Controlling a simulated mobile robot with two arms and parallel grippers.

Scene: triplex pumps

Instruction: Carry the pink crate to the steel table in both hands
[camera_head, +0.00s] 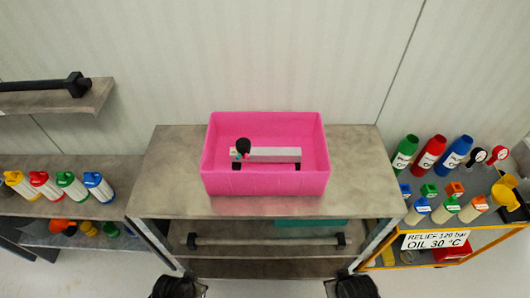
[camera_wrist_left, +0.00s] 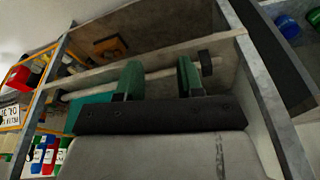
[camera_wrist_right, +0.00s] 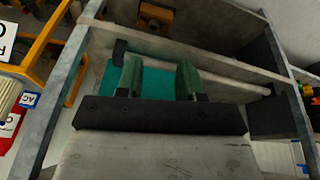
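The pink crate (camera_head: 265,184) stands upright on a worn grey-topped bench (camera_head: 170,180) in the middle of the head view. Inside it lie a pale bar (camera_head: 270,154) with black ends and a small black-headed item (camera_head: 243,147). My left gripper (camera_wrist_left: 159,78) is open and empty, its two green fingers apart in the left wrist view. My right gripper (camera_wrist_right: 160,78) is also open and empty in the right wrist view. Both are in front of the bench, below and apart from the crate. I cannot tell which surface is the steel table.
A left bench holds several bottles (camera_head: 30,185). A yellow-framed rack (camera_head: 400,248) at right holds bottles and small parts. The bench top beside the crate is clear.

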